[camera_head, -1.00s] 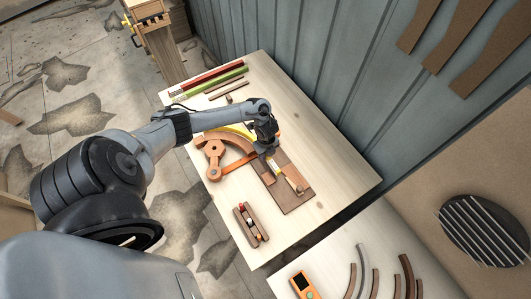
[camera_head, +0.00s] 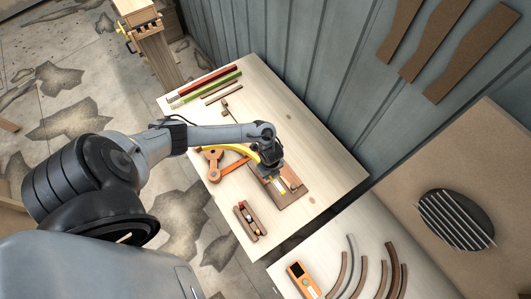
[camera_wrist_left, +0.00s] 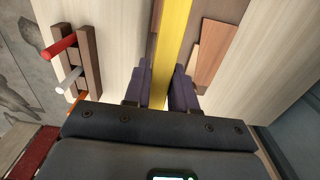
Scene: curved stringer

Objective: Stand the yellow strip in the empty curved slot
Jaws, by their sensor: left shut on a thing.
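The yellow strip (camera_head: 240,149) is a long, slightly bent band in the head view. My left gripper (camera_head: 270,172) is shut on it near one end, over the brown board. In the left wrist view the strip (camera_wrist_left: 173,42) runs away from between the two fingers of the left gripper (camera_wrist_left: 164,88). The brown board (camera_head: 291,197) lies on the pale table with pale and wooden pieces on it. The gripper hides part of it. I cannot make out the empty curved slot. My right gripper is out of view.
An orange-brown wooden lever (camera_head: 214,166) lies beside the strip. A peg rack (camera_head: 250,221) stands near the table's front edge. Red and green strips (camera_head: 207,84) lie at the far end. A second table holds curved pieces (camera_head: 365,270) and an orange device (camera_head: 302,279).

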